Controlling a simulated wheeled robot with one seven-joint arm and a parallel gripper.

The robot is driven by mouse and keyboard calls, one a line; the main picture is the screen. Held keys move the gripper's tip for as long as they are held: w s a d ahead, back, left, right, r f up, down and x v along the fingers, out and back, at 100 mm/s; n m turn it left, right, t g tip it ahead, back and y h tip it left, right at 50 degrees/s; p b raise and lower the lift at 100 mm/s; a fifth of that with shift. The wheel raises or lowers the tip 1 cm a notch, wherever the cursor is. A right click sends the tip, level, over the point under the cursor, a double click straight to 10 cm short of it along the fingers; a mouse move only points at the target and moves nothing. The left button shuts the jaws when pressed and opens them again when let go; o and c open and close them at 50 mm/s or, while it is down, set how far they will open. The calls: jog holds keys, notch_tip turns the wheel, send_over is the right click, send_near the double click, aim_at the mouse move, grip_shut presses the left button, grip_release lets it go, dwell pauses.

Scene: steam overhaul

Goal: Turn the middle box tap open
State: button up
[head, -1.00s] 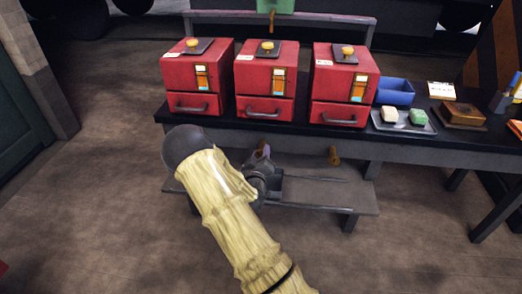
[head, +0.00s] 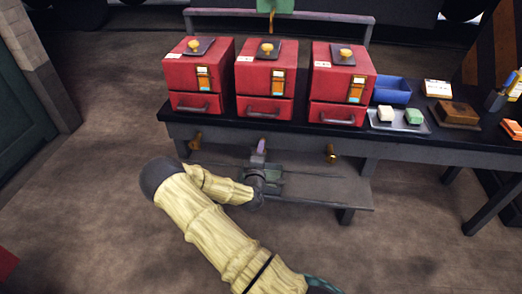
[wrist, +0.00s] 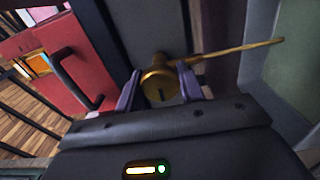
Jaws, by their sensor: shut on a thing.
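Three red boxes stand in a row on the dark bench, the middle box (head: 266,80) between the other two. Below its front, under the bench edge, my gripper (head: 259,148) is at the middle tap. That tap is hidden behind the gripper in the head view. In the wrist view the brass tap (wrist: 159,84) sits between the two purple fingers of my gripper (wrist: 159,90), which are shut on it. Its long thin brass lever (wrist: 235,50) points right and slightly up. The left tap (head: 194,141) and right tap (head: 330,153) stand free.
A low grey shelf (head: 320,190) lies beneath the taps, under my wrist. Bench legs stand at the right. A blue bin (head: 391,91) and a tray (head: 400,124) with two blocks sit on the bench. Open floor lies in front.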

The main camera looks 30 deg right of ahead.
jog(key=shift+s+f+n, duration=0.1)
jog(key=shift+f+n, duration=0.05)
jog(key=shift+n, duration=0.15)
jog(key=o, duration=0.9)
jog(key=shift+o, duration=0.2)
jog(key=p+v, duration=0.3)
jog(key=v, duration=1.4)
jog(key=shift+a, duration=0.2)
jog(key=shift+s, duration=0.15)
